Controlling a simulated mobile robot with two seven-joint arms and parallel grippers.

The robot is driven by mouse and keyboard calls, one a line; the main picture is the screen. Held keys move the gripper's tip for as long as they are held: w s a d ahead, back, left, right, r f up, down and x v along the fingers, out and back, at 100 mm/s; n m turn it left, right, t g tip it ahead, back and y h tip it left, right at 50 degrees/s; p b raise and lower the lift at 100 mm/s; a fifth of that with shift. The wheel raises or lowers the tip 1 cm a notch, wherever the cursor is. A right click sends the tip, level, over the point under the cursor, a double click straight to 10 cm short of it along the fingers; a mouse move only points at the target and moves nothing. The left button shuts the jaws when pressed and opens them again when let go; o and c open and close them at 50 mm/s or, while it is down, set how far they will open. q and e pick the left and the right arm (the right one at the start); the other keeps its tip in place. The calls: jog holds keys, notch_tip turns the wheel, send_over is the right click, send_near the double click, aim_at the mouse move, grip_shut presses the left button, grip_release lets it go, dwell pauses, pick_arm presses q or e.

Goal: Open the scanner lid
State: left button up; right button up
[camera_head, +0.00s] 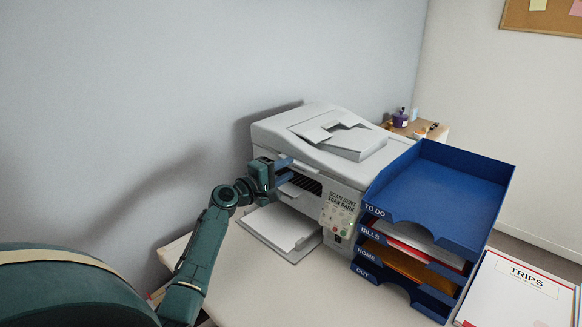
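The white scanner (345,178) stands on the desk against the wall. Its lid (285,135), with a feeder tray on top, lies down on the body and looks shut. My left gripper (286,170) is at the scanner's front left, just below the lid's front edge. Its two fingers are apart and point toward the scanner, one above the other. I see nothing between them. Whether a finger touches the lid's edge cannot be told. The gripper hides part of the scanner's left front. My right gripper is not in view.
A blue tray stack (440,190) with labelled levels and papers stands close to the scanner's right. White paper lies on an output tray (282,228) below my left gripper. A binder marked TRIPS (515,290) lies at the right. The desk front (290,290) is clear.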

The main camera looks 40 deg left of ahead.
pick_arm(q)
jog(key=shift+w+d, duration=0.2)
jog(key=shift+w, duration=1.1)
jog(key=shift+c, duration=0.3)
grip_shut()
